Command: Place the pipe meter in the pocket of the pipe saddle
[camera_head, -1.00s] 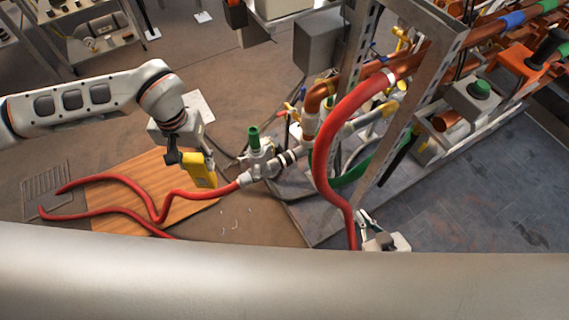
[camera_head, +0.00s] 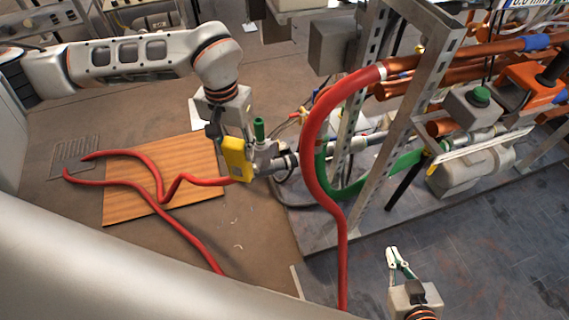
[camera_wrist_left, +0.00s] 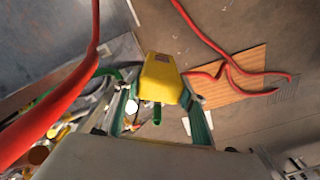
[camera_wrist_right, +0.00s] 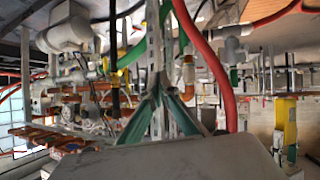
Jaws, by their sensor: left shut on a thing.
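The yellow block-shaped pipe meter (camera_head: 237,159) is held in the air by my left gripper (camera_head: 234,142), beside the green-capped valve in the head view. In the left wrist view, the meter (camera_wrist_left: 160,78) sits between the two green fingers, which close on its sides. It also shows at the right of the right wrist view (camera_wrist_right: 290,122). My right gripper (camera_head: 397,260) is empty at the lower right of the head view, and its fingers (camera_wrist_right: 160,92) meet at the tips. I cannot clearly make out the pipe saddle or its pocket among the pipes.
A thick red hose (camera_head: 320,150) arcs down in front of the metal frame (camera_head: 405,120). Copper pipes (camera_head: 475,60) and a green-capped box (camera_head: 478,104) stand at the right. A wooden board (camera_head: 130,200) with red hose lies at the left. The dark tiled floor at the lower right is clear.

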